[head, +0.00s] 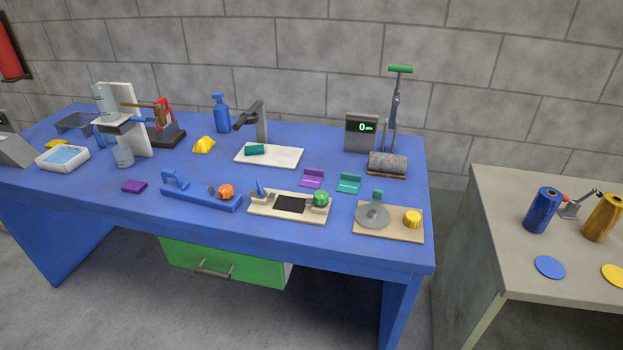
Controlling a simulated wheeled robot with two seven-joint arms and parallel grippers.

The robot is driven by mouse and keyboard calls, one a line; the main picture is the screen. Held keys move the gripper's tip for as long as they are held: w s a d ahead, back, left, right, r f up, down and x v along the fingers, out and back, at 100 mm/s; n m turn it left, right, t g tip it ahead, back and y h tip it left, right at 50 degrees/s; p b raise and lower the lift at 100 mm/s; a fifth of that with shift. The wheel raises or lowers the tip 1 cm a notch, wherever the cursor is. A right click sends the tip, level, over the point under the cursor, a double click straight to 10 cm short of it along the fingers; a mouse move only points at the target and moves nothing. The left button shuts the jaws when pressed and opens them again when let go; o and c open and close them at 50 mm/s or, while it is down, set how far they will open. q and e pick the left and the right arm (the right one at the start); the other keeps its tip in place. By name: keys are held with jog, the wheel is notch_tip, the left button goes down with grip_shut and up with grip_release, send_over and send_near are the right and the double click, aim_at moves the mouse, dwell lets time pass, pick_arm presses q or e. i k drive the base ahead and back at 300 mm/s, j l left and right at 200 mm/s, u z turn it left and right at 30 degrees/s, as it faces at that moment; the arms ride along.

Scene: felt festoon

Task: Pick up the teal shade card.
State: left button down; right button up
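A small teal L-shaped piece (349,183), with a flat base and a raised back, stands on the blue table right of centre; it looks most like the teal shade card. A similar purple piece (312,178) stands just left of it. A darker teal block (255,150) lies on the white board farther back, and a small teal piece (377,196) stands upright by the grey disc. Neither of my grippers is in view, and nothing touches the teal L-shaped piece.
A green knob (320,198) on a beige fixture (260,207) sits close in front, and a beige base with a yellow knob (412,219) at front right. A grey roll (387,163) and a display box (361,131) stand behind. A grey side table (500,240) is at right.

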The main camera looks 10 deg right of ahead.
aim_at(349, 184)
jog(key=i+l+z, duration=0.15)
jog(key=i, duration=0.4)
jog(key=i+z, duration=0.1)
jog(key=i, duration=0.45)
